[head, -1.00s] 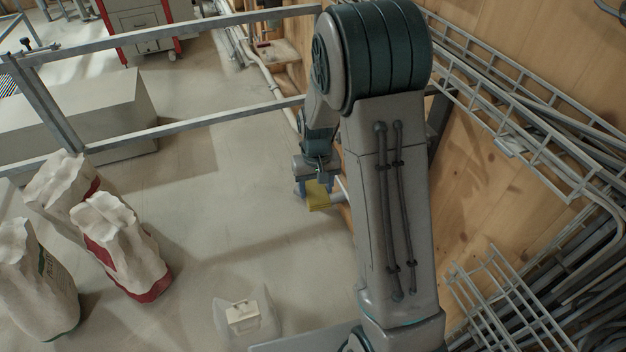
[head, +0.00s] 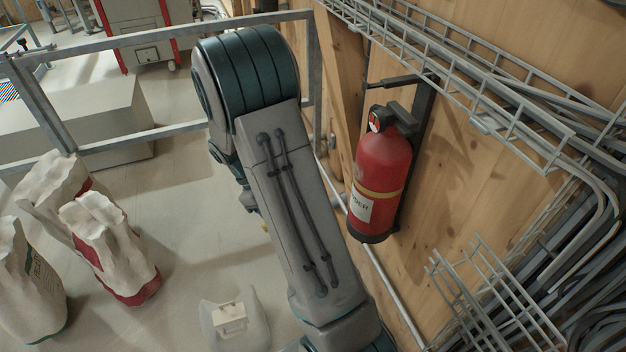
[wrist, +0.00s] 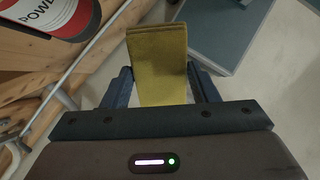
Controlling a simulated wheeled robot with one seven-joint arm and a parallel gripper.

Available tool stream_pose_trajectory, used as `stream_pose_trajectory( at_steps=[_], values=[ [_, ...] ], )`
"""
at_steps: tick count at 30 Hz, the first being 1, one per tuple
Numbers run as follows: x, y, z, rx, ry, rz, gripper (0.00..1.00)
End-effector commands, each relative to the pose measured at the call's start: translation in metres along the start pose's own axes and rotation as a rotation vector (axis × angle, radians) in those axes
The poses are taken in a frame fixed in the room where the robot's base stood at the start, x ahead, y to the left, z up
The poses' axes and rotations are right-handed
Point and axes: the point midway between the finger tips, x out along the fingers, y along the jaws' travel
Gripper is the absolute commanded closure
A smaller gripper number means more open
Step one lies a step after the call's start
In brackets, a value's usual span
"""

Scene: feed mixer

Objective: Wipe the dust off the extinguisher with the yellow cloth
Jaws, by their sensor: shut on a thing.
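The red extinguisher (head: 383,172) hangs upright on a dark bracket on the wooden wall, right of my arm in the head view. It has a gauge on top, a yellow band and a white label. A greyish patch shows on its upper left side. Its lower part with the label also shows at the top left of the wrist view (wrist: 62,14). My gripper (wrist: 163,88) is shut on the folded yellow cloth (wrist: 158,50), which sticks out past the fingers. The cloth is apart from the extinguisher. In the head view my arm hides nearly all of the gripper and cloth.
A wire cable tray (head: 480,95) runs along the wall above and right of the extinguisher. A metal railing (head: 160,133) crosses behind my arm. Several feed sacks (head: 105,245) stand at the left. A pipe (head: 385,285) runs low along the wall. Open floor lies left of my arm.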

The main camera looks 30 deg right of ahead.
Motion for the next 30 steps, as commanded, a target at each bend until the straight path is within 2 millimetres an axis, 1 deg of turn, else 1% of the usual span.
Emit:
stream_pose_trajectory(
  at_steps=[1,6,11,15,18,23,26,30],
  values=[
    [0.011,0.006,0.004,-0.069,-0.094,0.046,0.64],
    [0.018,0.034,0.036,-0.236,-0.415,0.22,0.64],
    [0.011,0.061,0.059,-0.323,-0.674,0.398,0.64],
    [-0.004,0.082,0.072,-0.357,-0.835,0.534,0.64],
    [-0.016,0.092,0.078,-0.366,-0.911,0.604,0.64],
    [-0.029,0.1,0.081,-0.371,-0.969,0.663,0.64],
    [-0.03,0.103,0.084,-0.371,-0.977,0.671,0.64],
    [-0.026,0.111,0.091,-0.371,-0.978,0.67,0.64]
  ],
)
